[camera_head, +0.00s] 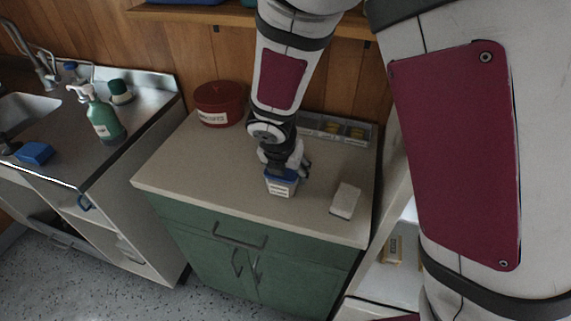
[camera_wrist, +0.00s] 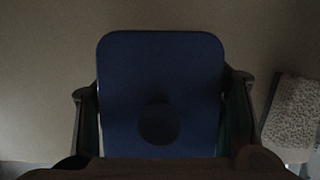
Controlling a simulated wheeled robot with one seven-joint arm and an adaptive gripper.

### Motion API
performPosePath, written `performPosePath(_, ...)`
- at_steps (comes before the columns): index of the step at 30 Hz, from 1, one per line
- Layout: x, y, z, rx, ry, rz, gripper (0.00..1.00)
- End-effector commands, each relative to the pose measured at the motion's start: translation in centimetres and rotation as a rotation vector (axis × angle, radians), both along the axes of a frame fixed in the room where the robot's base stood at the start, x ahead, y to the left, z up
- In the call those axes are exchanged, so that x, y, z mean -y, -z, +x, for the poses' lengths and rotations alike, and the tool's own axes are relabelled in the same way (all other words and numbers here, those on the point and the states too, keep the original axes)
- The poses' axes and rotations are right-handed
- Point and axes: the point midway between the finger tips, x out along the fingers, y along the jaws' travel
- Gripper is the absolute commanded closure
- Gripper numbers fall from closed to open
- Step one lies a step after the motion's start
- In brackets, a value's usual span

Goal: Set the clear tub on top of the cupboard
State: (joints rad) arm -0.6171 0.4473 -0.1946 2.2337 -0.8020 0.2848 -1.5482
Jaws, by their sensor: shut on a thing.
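A small clear tub (camera_head: 281,188) with a blue lid and a pale label is at the middle of the cupboard top, near its front. My gripper (camera_head: 284,169) is over it, shut on its sides. In the wrist view the tub's blue lid (camera_wrist: 160,75) fills the middle, with a finger of my gripper (camera_wrist: 162,108) on each side. The green cupboard (camera_head: 168,172) has a beige top. The tub is upright and on or just above the top; I cannot tell if it touches.
A pale sponge-like block (camera_head: 345,200) lies right of the tub and also shows in the wrist view (camera_wrist: 292,112). A red round tin (camera_head: 220,104) and a grey divided tray (camera_head: 337,130) stand at the back. The top's left part is clear.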

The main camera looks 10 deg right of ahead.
Motion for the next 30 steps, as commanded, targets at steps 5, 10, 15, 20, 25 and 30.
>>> performPosePath(5,-0.01,0.2,0.04,0.002,0.001,0.002,0.74)
performPosePath(10,-0.01,0.31,0.02,0.002,0.0,0.002,0.74)
performPosePath(15,0.0,0.6,-0.01,0.001,0.001,0.001,0.27)
performPosePath(20,-0.01,0.56,-0.03,0.001,0.001,0.001,0.17)
performPosePath(25,-0.01,0.56,-0.02,0.001,0.001,0.001,0.17)
performPosePath(30,0.0,0.04,-0.08,0.002,0.001,0.001,0.17)
